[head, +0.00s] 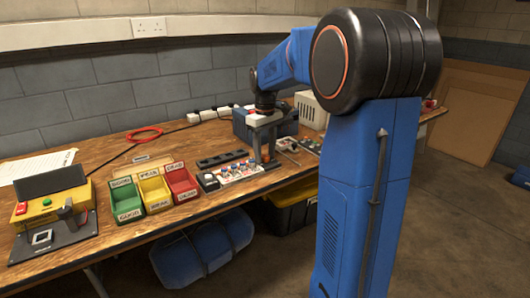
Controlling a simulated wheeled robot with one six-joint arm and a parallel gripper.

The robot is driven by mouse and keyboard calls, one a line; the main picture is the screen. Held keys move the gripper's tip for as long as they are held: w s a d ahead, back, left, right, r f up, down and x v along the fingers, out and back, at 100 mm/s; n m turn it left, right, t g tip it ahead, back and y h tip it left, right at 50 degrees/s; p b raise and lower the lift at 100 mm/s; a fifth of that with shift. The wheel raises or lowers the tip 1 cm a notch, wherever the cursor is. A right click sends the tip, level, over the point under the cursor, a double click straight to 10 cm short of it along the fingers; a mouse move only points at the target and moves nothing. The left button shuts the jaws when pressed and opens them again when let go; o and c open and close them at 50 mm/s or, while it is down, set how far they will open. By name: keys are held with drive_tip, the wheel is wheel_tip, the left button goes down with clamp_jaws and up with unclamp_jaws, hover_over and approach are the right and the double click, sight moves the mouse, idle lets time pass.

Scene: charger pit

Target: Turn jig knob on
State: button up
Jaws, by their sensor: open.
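A jig stands at the left end of the bench in the head view, with a yellow body (54,204), a dark upright panel and a black base plate (48,245). A red part (21,208) sits at the left of the yellow top, and a small detail shows near its middle. I cannot tell which is the knob, or its setting. A grey clamp-like part and a small white-framed square are on the base. My gripper (264,160) points down over the bench's right half, well right of the jig, open; nothing shows clearly between its fingers.
Green (126,203), yellow (155,191) and red (182,184) bins stand right of the jig. A white tray of small coloured parts (240,172) lies beside my gripper. A black strip (222,158) and red cable (144,135) lie behind. My arm hides part of the right side.

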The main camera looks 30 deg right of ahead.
drive_tip(key=c, duration=1.1)
drive_tip(key=shift+o, duration=0.2)
